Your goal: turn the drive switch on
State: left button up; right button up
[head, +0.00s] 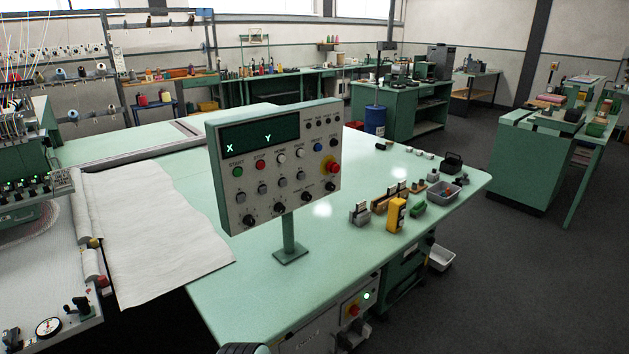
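A grey control panel (275,165) stands on a green post on the green table. It has a dark display with the letters X and Y, a green button (238,172), a red button (260,165), a large red knob on yellow (329,165) and rows of small knobs (291,206). A smaller panel on the cabinet front below has a red knob (353,310), a lit green lamp (367,296) and a dark handle-like part (355,334). I cannot read which control is the drive switch or its position.
The green table (240,290) carries a yellow device (396,215), a grey bin (443,192) and small blocks right of the panel. White cloth (150,225) and a tufting machine (25,170) are at left. Dark floor (500,290) is clear at right.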

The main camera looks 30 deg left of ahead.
aim_at(329, 186)
jog(key=i+l+u, duration=0.1)
jog(key=i+u, duration=0.15)
jog(key=u, duration=0.15)
jog(key=i+l+u, duration=0.2)
jog(key=u, duration=0.2)
jog(key=i+l+u, duration=0.25)
jog(key=u, duration=0.15)
